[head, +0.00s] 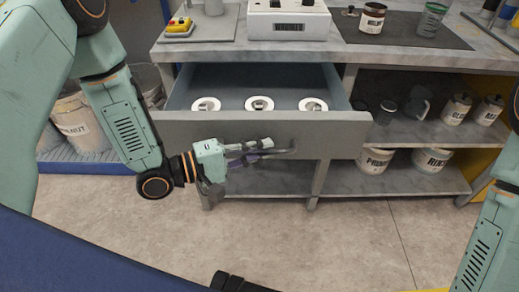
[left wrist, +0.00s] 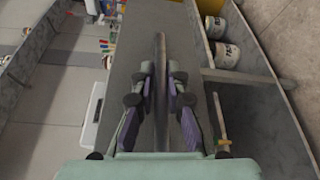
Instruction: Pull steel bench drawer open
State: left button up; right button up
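The steel bench drawer (head: 185,128) stands pulled out from under the worktop in the head view, its inside showing. A bar handle (head: 285,153) runs across its front. My left gripper (head: 262,150) is at this handle, its fingers above and below the bar. In the left wrist view the handle (left wrist: 160,48) runs between the fingertips (left wrist: 160,75), which are closed in on it; contact itself is hard to make out. Three white round items (head: 260,103) lie in the drawer. My right gripper is not visible; only part of the right arm shows at the right edge.
The worktop (head: 330,50) carries a white device (head: 288,20), a yellow switch box with a red button (head: 179,26) and cans. Shelves at right hold tubs (head: 432,160) and cups. A bucket (head: 80,122) stands at left. The floor (head: 300,230) before the drawer is clear.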

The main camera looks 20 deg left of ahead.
aim_at(241, 155)
pick_arm(q)
jog(key=o, duration=0.4)
jog(key=shift+c, duration=0.2)
jog(key=v, duration=1.2)
dwell(0.6)
dwell(0.6)
